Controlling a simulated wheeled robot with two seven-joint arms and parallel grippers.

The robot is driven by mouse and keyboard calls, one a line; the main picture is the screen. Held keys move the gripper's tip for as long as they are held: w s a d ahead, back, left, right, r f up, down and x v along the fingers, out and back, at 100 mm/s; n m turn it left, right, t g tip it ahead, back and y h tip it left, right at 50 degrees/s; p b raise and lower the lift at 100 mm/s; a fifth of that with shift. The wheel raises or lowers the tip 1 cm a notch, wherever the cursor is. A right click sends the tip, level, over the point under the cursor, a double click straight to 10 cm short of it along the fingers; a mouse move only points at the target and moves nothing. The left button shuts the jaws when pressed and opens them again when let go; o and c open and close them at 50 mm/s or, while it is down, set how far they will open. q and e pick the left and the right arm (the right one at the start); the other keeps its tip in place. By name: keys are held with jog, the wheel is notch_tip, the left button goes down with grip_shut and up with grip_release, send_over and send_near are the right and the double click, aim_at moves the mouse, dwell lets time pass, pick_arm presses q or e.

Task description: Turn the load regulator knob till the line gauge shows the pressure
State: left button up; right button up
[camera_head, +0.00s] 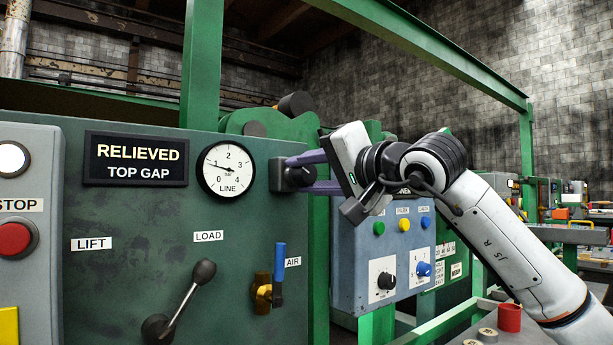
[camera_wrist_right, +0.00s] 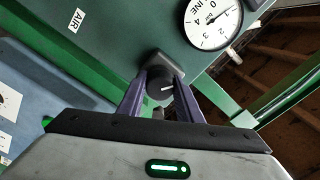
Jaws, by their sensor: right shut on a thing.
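The load regulator knob (camera_head: 298,177) is black and sits on a grey block at the right edge of the green panel (camera_head: 110,215). My right gripper (camera_head: 303,174) is shut on it, with purple fingers on either side. In the right wrist view the knob (camera_wrist_right: 160,88) shows between the fingers (camera_wrist_right: 160,92), with a white mark on its face. The round white line gauge (camera_head: 227,169) is left of the knob, and its needle points close to 1 bar. The gauge (camera_wrist_right: 211,20) also shows, rotated, in the wrist view. My left gripper is not in view.
A lever (camera_head: 182,300) and a blue-handled air valve (camera_head: 279,274) stick out below the gauge. A black "RELIEVED TOP GAP" sign (camera_head: 136,160) is at left. A blue-grey control box (camera_head: 350,262) stands behind my right wrist. A red stop button (camera_head: 14,238) is at far left.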

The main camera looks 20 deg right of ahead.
jog(key=m, duration=0.2)
jog(key=shift+m, duration=0.4)
jog(key=m, duration=0.2)
jog(key=shift+m+b, duration=0.4)
jog(key=m, duration=0.2)
jog(key=shift+m, duration=0.4)
jog(key=m+b, duration=0.1)
jog(key=m, duration=0.6)
jog(key=shift+m+b, duration=0.3)
jog(key=shift+b, duration=0.1)
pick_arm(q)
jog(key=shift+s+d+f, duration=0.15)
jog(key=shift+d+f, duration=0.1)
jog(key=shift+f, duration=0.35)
pick_arm(e)
jog(key=shift+m, duration=1.1)
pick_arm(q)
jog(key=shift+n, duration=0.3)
pick_arm(e)
jog(key=o, duration=1)
